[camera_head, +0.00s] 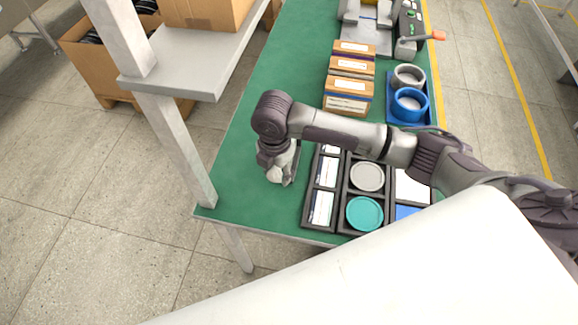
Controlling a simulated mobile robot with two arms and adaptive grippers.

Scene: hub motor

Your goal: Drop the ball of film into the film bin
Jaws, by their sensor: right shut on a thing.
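My right arm reaches across the green table (255,208) from the right. Its gripper (281,177) points down near the table's left edge. It is shut on a small whitish, crumpled thing, which looks like the ball of film (274,175). The fingers hide part of the ball, and I cannot tell whether it touches the table. No container that I can clearly tell as the film bin is in view. My left gripper is not in view.
A dark tray (311,225) holding a grey disc (367,177), a teal disc (364,213) and labelled cards lies right of the gripper. Cartons (347,98) and a blue tray with rings (409,104) stand behind. A post with a grey shelf (190,62) rises at left; cardboard boxes stand beyond.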

